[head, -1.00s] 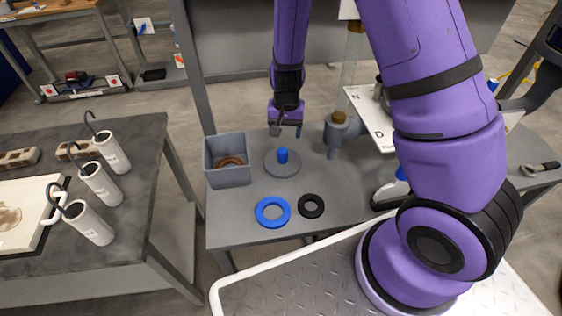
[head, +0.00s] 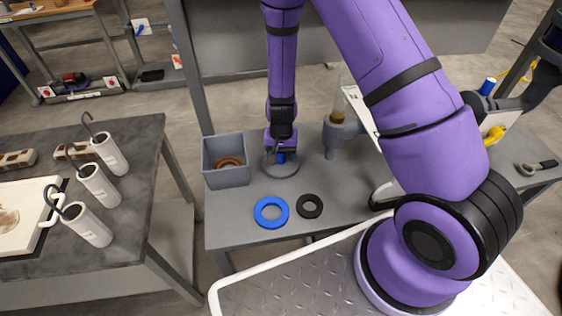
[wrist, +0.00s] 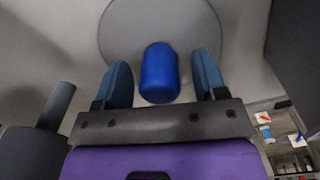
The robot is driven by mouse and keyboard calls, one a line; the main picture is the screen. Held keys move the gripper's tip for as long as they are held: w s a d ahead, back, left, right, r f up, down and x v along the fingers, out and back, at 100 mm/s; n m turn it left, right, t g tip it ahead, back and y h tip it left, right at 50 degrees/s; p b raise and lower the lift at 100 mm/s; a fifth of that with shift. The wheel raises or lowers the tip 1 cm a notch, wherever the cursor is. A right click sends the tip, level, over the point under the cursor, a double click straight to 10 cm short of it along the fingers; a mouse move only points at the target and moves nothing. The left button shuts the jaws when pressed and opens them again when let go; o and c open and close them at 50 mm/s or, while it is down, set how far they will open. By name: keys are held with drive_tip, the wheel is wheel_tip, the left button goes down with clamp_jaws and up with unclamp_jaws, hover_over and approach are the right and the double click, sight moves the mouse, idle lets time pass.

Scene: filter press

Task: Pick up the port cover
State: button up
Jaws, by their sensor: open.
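The port cover (head: 283,170) is a round grey disc with a blue knob (head: 281,157) standing up from its middle. It lies on the grey bench, right of a grey bin. My gripper (head: 279,156) is over the cover and partly hides it in the head view. In the wrist view the grey disc (wrist: 202,25) fills the top middle. The blue knob (wrist: 159,72) stands between the two blue-grey fingers of my gripper (wrist: 164,82), with a gap on each side. The gripper is open and holds nothing.
The grey bin (head: 228,176) with a brown ring inside stands close left of the cover. A blue ring (head: 271,222) and a black ring (head: 310,213) lie in front. A grey pipe fitting (head: 334,140) stands to the right.

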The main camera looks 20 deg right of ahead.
drive_tip(key=shift+f, duration=0.25)
clamp_jaws()
drive_tip(key=c, duration=1.2)
unclamp_jaws()
drive_tip(key=shift+r, duration=0.15)
